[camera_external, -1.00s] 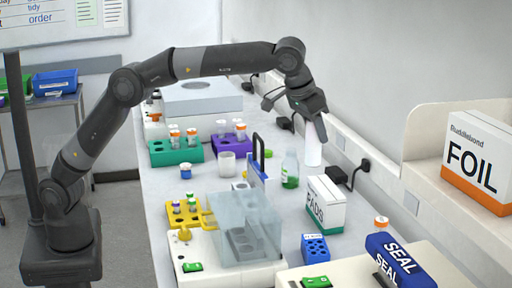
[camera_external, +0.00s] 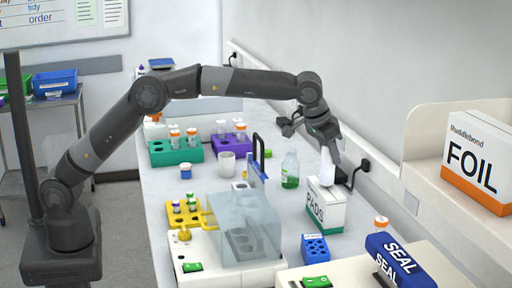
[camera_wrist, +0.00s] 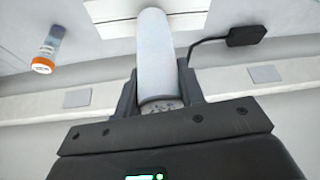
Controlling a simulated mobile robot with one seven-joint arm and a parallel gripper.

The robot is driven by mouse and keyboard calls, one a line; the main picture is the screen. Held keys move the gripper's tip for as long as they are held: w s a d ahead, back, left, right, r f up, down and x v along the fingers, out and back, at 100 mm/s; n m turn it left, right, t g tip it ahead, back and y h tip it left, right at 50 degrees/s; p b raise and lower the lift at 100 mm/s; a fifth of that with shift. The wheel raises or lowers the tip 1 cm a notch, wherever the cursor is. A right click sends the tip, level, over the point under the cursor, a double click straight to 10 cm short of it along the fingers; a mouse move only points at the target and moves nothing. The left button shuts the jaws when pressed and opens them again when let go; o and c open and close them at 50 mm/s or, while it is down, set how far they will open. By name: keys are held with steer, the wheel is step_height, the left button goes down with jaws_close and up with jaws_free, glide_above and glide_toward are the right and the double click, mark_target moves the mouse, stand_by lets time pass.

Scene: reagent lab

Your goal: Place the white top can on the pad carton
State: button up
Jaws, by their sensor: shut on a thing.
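The white can (camera_external: 327,168) is upright between the fingers of my gripper (camera_external: 330,160), just at the top of the pad carton. In the wrist view the can (camera_wrist: 157,60) sits between both fingers of my gripper (camera_wrist: 158,88). The pad carton (camera_external: 326,212) is a white box with a green band, marked PADS, standing on the bench. The can's lower end meets the carton's top in the outside view; whether it touches cannot be told. A white carton surface (camera_wrist: 120,15) shows behind the can in the wrist view.
A green-filled bottle (camera_external: 290,172) stands left of the carton. A clear-covered machine (camera_external: 240,225) stands to the left.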

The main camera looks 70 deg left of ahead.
steer(key=shift+f, duration=0.4)
steer(key=shift+f, duration=0.1)
steer(key=o, duration=1.1)
steer(key=shift+c, duration=0.2)
